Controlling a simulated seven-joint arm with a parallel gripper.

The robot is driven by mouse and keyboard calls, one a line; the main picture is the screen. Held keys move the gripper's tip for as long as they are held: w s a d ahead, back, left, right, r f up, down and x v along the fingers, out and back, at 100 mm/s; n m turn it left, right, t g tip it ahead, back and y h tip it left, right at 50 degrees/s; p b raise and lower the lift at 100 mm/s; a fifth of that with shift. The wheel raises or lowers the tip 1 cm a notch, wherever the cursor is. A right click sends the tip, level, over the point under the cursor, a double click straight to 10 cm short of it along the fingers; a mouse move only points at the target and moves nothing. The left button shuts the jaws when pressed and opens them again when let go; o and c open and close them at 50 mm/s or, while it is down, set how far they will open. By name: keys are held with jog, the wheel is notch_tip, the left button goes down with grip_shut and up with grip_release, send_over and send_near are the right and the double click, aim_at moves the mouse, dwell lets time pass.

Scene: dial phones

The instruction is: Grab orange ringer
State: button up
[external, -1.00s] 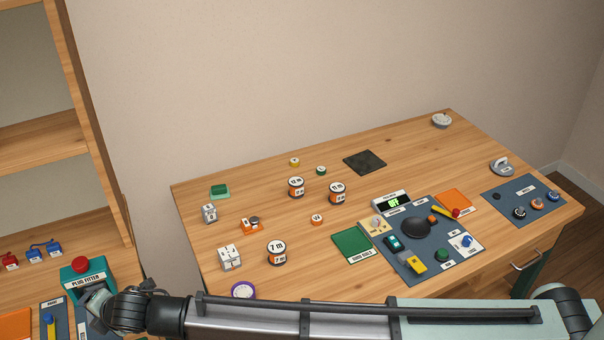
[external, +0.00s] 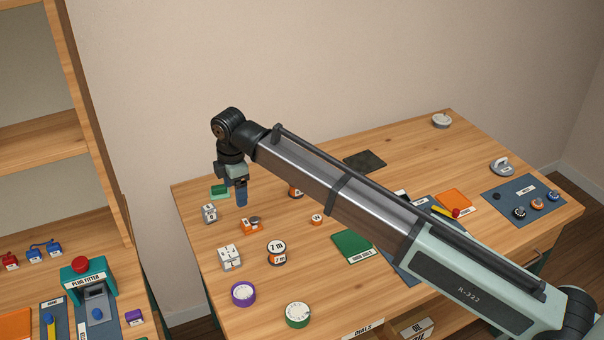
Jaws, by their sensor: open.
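A small orange block with grey round parts on top (external: 246,228), which looks like the orange ringer, sits on the left part of the wooden desk. My gripper (external: 241,201) points down with blue fingers and is open and empty. In the picture its tips are just above the orange ringer, apart from it; the exact height is hard to tell. The ringer is in full view.
Close by are white blocks (external: 229,257), a labelled cylinder (external: 277,252), a small orange-white disc (external: 317,219) and a green block (external: 217,191). A purple dial (external: 243,293) and green dial (external: 297,315) lie in front. My arm covers the desk's middle.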

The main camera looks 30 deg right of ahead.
aim_at(251, 221)
jog(key=shift+g, duration=0.4)
jog(key=d+f, duration=0.1)
jog(key=f, duration=0.3)
jog(key=d+f, duration=0.1)
jog(key=f, duration=0.3)
jog(key=d+f, duration=0.1)
jog(key=f, duration=0.4)
jog(key=shift+w+d, duration=0.2)
jog(key=shift+w, duration=0.1)
jog(key=shift+r, duration=0.1)
jog(key=c, duration=1.3)
